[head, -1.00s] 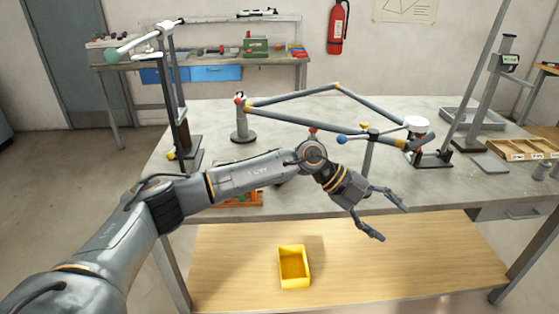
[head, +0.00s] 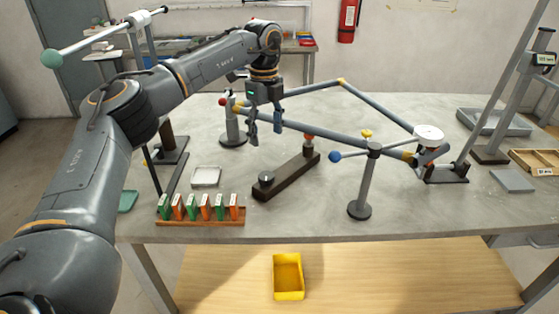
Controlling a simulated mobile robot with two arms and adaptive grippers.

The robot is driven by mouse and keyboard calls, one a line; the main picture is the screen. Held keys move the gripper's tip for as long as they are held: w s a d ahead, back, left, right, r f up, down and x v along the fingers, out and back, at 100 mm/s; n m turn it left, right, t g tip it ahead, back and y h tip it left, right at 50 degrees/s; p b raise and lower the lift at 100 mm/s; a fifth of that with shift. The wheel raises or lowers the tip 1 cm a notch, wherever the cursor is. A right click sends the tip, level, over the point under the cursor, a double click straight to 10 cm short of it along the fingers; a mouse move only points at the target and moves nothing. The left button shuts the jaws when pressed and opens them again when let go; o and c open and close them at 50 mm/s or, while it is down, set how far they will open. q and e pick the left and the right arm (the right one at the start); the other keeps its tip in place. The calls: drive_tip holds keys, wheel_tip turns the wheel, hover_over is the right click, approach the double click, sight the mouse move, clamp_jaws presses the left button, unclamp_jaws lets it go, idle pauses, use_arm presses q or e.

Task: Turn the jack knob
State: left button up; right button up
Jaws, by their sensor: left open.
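The grey tube frame (head: 384,110) stands on the workbench. A grey post with a round base (head: 361,185) supports it near its right end. This post carries a yellow knob (head: 367,133) on top and a blue ball (head: 335,156) on its left side. I cannot tell for sure which of these is the jack knob. My left gripper (head: 266,137) is open and empty, its fingers pointing down by the frame's left part, left of the post and apart from both knobs. Whether it touches the tube is unclear. My right gripper is out of view.
A dark bar (head: 287,178) with a red-orange knob (head: 308,139) lies below the frame. A rack of green and orange pieces (head: 201,216) is at the front left. A lever stand with a green ball (head: 51,58) is at left. Bare tabletop (head: 310,215) lies left of the post.

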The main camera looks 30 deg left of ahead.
use_arm(q)
hover_over(266, 176)
wheel_tip(266, 176, down, 6)
drive_tip(key=shift+f+p, duration=0.15)
drive_tip(key=shift+p, duration=0.2)
wheel_tip(266, 176, down, 6)
drive_tip(key=shift+r, duration=0.15)
drive_tip(key=shift+w+f, duration=0.1)
drive_tip(key=shift+f, duration=0.4)
drive_tip(key=shift+c, duration=1.1)
drive_tip(key=shift+p, duration=0.3)
drive_tip(key=c, duration=0.9)
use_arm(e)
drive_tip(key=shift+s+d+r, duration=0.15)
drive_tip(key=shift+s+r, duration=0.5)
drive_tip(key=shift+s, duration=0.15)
